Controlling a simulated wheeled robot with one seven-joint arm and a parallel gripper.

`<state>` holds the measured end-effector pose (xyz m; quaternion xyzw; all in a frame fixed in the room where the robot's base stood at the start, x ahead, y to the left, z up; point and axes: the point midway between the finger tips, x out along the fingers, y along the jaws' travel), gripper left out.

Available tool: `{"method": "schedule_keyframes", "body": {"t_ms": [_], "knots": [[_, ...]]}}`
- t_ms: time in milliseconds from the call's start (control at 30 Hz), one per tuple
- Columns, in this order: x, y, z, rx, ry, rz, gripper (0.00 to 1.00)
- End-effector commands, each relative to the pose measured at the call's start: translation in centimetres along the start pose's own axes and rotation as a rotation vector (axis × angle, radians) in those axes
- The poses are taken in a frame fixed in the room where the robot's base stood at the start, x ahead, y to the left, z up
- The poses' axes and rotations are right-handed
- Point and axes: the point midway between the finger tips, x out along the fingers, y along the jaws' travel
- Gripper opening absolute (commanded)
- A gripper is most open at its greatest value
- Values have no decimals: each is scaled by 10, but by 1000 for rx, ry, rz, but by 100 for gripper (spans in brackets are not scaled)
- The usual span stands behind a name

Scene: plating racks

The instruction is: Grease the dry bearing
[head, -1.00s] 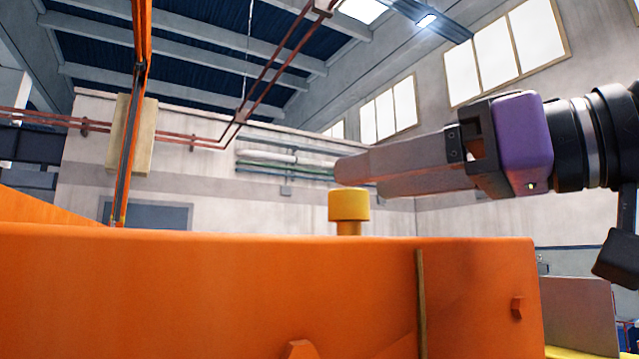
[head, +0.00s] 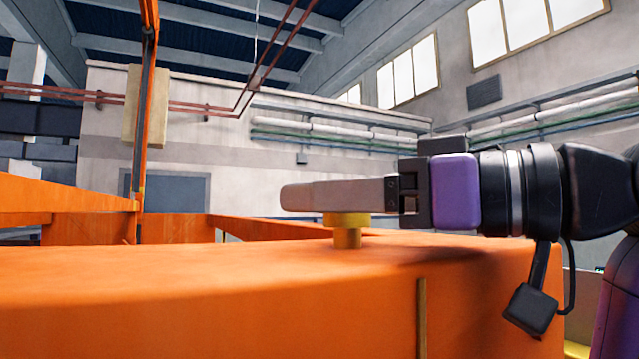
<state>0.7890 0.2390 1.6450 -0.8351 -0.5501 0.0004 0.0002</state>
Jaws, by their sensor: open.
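My gripper (head: 300,197) reaches in from the right, level, with its grey fingers pointing left. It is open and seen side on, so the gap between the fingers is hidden. A yellow round-topped knob (head: 347,239) stands upright on the orange structure. The fingers cover the upper part of its cap in the picture; I cannot tell whether they are around it, above it or in front of it. Nothing in view shows clearly as a bearing or as a grease tool.
The broad orange top (head: 200,285) fills the front. An orange upright (head: 139,120) rises at the left, with orange beams (head: 60,195) behind. A grey wall with a door (head: 167,192) and pipes stands far back. The space above the orange top is clear left of my gripper.

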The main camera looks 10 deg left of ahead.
Motion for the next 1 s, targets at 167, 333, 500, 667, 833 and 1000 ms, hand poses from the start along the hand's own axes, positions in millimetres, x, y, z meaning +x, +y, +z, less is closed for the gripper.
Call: {"method": "schedule_keyframes", "body": {"t_ms": [167, 333, 500, 667, 833, 1000], "knots": [[14, 0, 0, 0, 0, 0, 61], [16, 0, 0, 0, 0, 1, 61], [16, 0, 0, 0, 0, 1, 53], [16, 0, 0, -1, 0, 1, 22], [16, 0, 0, -1, 0, 1, 0], [16, 1, 1, -2, 0, 19, 0]]}}
